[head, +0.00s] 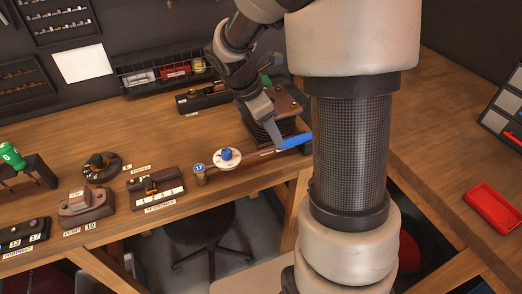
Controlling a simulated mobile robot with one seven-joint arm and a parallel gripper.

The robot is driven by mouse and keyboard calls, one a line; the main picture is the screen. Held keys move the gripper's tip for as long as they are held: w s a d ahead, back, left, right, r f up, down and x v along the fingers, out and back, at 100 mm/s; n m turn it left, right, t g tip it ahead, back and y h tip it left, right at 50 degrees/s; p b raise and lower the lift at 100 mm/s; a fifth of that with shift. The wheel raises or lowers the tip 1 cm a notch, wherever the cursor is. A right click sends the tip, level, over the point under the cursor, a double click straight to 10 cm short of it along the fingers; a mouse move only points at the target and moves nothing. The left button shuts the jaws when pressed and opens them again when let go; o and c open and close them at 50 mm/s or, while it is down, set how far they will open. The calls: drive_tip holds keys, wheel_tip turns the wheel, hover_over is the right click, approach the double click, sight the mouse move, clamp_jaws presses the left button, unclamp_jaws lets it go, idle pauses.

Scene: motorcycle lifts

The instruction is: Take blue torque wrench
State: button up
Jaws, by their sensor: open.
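A blue handle (294,141), which looks like the torque wrench, lies near the front edge of the wooden bench, just left of my arm's column. The jaws are open, and the handle does not appear held.
A dark stacked block (285,112) stands right behind my gripper. A red tray (494,208) sits on the right bench. A stool (205,231) stands below.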

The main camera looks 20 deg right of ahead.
drive_tip(key=shift+s+b+x, duration=0.2)
drive_tip(key=shift+b+x, duration=0.05)
drive_tip(key=shift+x, duration=1.3)
drive_tip(key=shift+s+b+x, duration=0.2)
drive_tip(key=shift+x, duration=1.4)
drive_tip(key=shift+a, duration=0.2)
drive_tip(key=shift+c, duration=0.3)
clamp_jaws()
